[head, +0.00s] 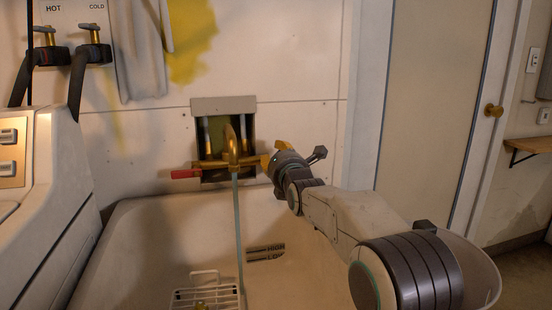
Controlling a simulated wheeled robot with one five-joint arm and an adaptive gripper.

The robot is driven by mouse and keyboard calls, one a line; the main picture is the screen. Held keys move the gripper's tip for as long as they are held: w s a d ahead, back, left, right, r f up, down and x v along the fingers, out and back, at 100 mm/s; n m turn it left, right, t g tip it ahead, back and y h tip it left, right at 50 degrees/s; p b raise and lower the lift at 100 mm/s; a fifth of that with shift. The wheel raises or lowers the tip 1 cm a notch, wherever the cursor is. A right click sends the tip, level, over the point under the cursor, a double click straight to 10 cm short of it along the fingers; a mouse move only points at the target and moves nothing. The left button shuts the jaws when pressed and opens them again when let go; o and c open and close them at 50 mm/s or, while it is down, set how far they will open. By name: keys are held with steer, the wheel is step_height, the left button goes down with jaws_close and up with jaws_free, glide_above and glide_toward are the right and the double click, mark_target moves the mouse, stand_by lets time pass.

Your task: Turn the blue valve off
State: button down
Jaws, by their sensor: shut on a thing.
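A brass faucet (231,150) is mounted in the wall recess above the utility sink (150,215). A thin stream of water (238,230) runs from its spout into the sink. The red valve handle (185,174) sticks out on the faucet's left side. My gripper (271,162) is at the faucet's right side, shut around the right handle. The blue valve's colour is not visible there, as my jaws hide it. My arm reaches in from the lower right.
A wire basket (206,297) hangs in the sink at the front. A white washing machine (40,200) stands at left, with HOT and COLD wall taps (68,50) and dark hoses above it. A grey cloth (140,50) hangs on the wall. A closed door (435,100) is at right.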

steer(key=c, duration=0.8)
jaws_free()
steer(key=shift+c, duration=0.2)
steer(key=s+d, duration=0.2)
steer(key=s, duration=0.9)
steer(key=shift+s+d, duration=0.15)
steer(key=shift+s, duration=0.25)
